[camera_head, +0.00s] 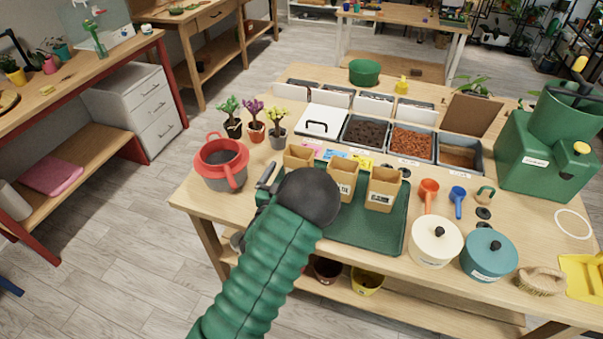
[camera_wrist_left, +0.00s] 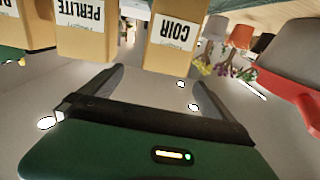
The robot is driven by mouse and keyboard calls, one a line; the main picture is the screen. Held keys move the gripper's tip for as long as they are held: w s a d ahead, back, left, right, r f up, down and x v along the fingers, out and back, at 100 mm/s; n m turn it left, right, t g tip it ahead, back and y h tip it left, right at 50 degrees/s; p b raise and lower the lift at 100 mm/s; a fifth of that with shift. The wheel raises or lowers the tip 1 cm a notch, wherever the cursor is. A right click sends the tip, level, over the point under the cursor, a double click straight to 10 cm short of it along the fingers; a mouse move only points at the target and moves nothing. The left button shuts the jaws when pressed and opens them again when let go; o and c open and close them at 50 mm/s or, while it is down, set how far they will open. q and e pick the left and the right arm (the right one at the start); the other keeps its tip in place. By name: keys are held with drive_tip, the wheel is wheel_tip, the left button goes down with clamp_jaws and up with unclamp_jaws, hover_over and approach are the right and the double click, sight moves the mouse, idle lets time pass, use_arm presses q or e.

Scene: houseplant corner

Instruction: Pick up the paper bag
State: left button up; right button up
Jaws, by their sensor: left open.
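Three tan paper bags stand by the dark green tray (camera_head: 360,231) in the head view: a left one (camera_head: 298,157), a middle one (camera_head: 341,180) and a right one (camera_head: 383,189). The left wrist view is upside down and shows a bag labelled COIR (camera_wrist_left: 174,50), a bag labelled PERLITE (camera_wrist_left: 85,35) and part of a third (camera_wrist_left: 20,25). My left gripper (camera_wrist_left: 157,88) is open and empty, its two fingers pointing toward the COIR bag without closing on it. In the head view, my dark wrist hides most of it. My right gripper is out of view.
A grey pot with a red rim (camera_head: 222,165) and several small plants (camera_head: 256,130) stand at the left. Soil bins (camera_head: 366,132) line the back. A cream pot (camera_head: 436,242) and a teal pot (camera_head: 487,254) stand at the front right.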

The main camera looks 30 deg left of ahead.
sight(292, 161)
use_arm(q)
drive_tip(key=w+a, duration=0.2)
drive_tip(key=w, duration=0.1)
drive_tip(key=w+a+f, duration=0.1)
drive_tip(key=w, duration=0.1)
drive_tip(key=shift+a, duration=0.1)
drive_tip(key=w, duration=0.4)
drive_tip(key=shift+d+f, duration=0.15)
drive_tip(key=shift+d, duration=0.1)
drive_tip(key=shift+s+a, duration=0.1)
drive_tip(key=shift+a, duration=0.1)
drive_tip(key=c, duration=0.3)
drive_tip(key=shift+a+f, duration=0.1)
drive_tip(key=shift+a, duration=0.1)
drive_tip(key=c, duration=0.5)
drive_tip(key=shift+d, duration=0.25)
drive_tip(key=c, duration=1)
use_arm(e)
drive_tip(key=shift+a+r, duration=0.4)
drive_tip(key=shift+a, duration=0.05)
